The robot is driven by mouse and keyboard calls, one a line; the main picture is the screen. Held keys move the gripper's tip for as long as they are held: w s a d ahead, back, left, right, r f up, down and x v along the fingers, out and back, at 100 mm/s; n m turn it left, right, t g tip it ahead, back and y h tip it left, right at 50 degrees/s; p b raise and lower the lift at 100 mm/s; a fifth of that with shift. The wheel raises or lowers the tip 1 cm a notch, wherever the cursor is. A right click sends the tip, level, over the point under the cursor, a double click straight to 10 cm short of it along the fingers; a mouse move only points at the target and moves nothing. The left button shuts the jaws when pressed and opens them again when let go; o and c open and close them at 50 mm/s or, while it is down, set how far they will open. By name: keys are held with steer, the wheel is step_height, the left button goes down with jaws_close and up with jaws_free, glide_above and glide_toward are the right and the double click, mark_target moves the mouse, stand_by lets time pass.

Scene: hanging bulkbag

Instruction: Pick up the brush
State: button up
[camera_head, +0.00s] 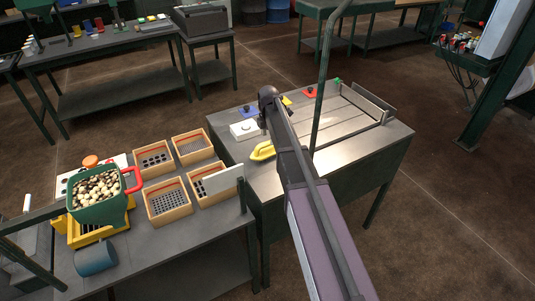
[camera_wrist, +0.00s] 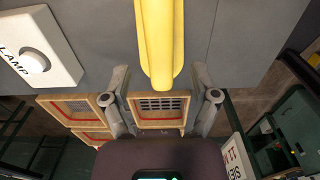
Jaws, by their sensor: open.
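The brush (camera_head: 262,151) is a yellow, elongated piece lying on the metal-topped table near its left edge. In the wrist view the yellow brush (camera_wrist: 160,40) runs down from the top edge, with its near end between the tips of my gripper (camera_wrist: 160,70). The two grey fingers are spread apart, one on each side, with a gap to the brush. My gripper is open and empty. In the head view my arm hides most of the gripper. The brush's bristles cannot be made out.
A white lamp button box (camera_head: 243,130) stands beside the brush, also in the wrist view (camera_wrist: 38,52). Several wooden trays (camera_head: 168,200) and a green bin of pebbles (camera_head: 99,198) stand on the left table. A dark post rises from the metal-topped table (camera_head: 350,145).

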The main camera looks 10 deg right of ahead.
mark_target(268, 150)
steer(key=shift+f+b, duration=1.4)
steer(key=shift+f, duration=0.3)
steer(key=shift+s, duration=0.1)
jaws_close()
